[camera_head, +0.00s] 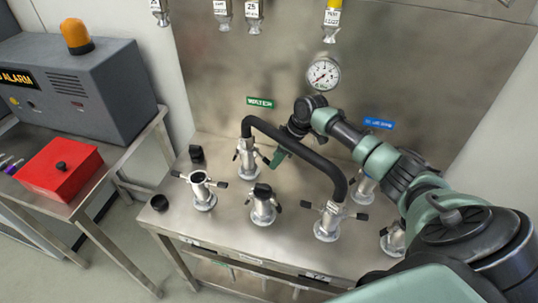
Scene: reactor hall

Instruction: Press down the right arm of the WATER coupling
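The green WATER label (260,102) is on the steel back panel. Below it a silver coupling (246,160) stands upright on the steel bench, with one end of a black hose (300,150) on its top. A dark lever arm on its right side partly shows. My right gripper (278,159) points down just right of this coupling, close to that arm; I cannot tell whether they touch. The hose crosses in front of the gripper's wrist, and the finger gap is not clear. My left gripper is not in view.
The hose's other end sits on a front coupling (329,222). An open coupling (202,190) and a capped coupling (263,204) stand nearby. A pressure gauge (323,76) and a blue label (379,123) are on the panel. A red box (60,172) is on the left table.

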